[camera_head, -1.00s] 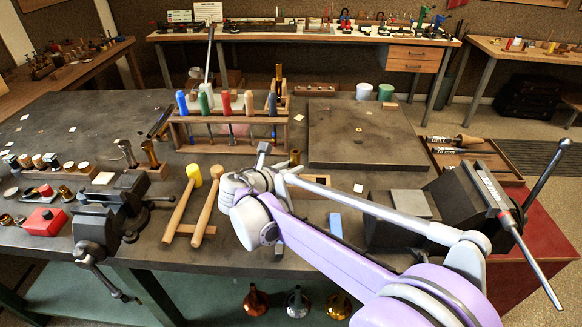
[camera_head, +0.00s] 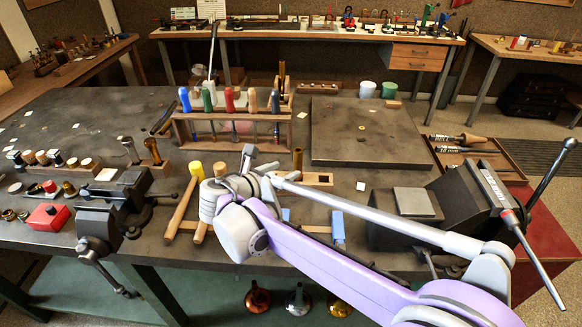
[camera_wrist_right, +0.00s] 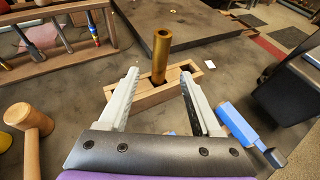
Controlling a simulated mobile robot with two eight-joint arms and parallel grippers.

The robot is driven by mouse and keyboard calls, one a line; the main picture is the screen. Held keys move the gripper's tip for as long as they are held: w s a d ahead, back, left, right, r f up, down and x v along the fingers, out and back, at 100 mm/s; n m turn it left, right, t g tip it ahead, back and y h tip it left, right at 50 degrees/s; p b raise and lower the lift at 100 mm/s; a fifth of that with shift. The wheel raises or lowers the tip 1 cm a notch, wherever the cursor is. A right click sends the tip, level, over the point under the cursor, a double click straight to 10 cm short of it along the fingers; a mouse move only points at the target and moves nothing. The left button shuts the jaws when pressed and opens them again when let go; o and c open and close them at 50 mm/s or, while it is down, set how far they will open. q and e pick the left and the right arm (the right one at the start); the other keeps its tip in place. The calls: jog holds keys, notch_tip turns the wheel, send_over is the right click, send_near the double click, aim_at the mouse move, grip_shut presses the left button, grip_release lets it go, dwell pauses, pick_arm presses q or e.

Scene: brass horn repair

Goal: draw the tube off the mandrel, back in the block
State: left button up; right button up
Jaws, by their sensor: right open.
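A brass tube (camera_head: 297,160) stands upright at the wooden block (camera_head: 318,181) in the middle of the bench. In the wrist view the tube (camera_wrist_right: 161,52) rises from the block (camera_wrist_right: 180,88), which also has an empty opening to its right. My right gripper (camera_head: 249,157) is just left of the tube in the head view. In the wrist view its two fingers (camera_wrist_right: 158,78) are spread and empty, with the tube beyond and between them. They do not visibly touch it. Labelled mandrels (camera_head: 455,138) lie in a tray at the right. My left gripper is not in view.
A dark vise (camera_head: 450,190) stands at the right. A blue-handled tool (camera_wrist_right: 237,126) lies right of my right gripper, and mallets (camera_head: 182,205) lie left. A screwdriver rack (camera_head: 232,148) stands behind. A flat dark plate (camera_head: 365,150) lies behind the block.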

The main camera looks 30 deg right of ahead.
jog(key=v, duration=0.5)
dwell(0.3)
jog(key=s+f+m+y+p, duration=0.1)
jog(key=s+f+m, duration=0.1)
jog(key=s+m, duration=0.1)
jog(key=s+d+f+m+g+y+p, duration=0.1)
jog(key=s+f+m+y, duration=0.1)
jog(key=s+m, duration=0.1)
jog(key=s+d+f+m+g+y, duration=0.1)
jog(key=s+f+m+y, duration=0.1)
jog(key=s, duration=0.3)
jog(key=shift+s+d+m+p, duration=0.1)
jog(key=shift+s+m+p, duration=0.15)
jog(key=shift+m+p, duration=0.25)
jog(key=s+a+f+m+y+p, duration=0.1)
jog(key=s+a+f+m+y, duration=0.2)
jog(key=s+m, duration=0.2)
jog(key=s+a+f+m+y+p, duration=0.1)
jog(key=s+a+f+m+y, duration=0.2)
jog(key=s+m, duration=0.3)
jog(key=m, duration=0.2)
jog(key=shift+m+t+y+p, duration=0.3)
jog(key=shift+t, duration=0.1)
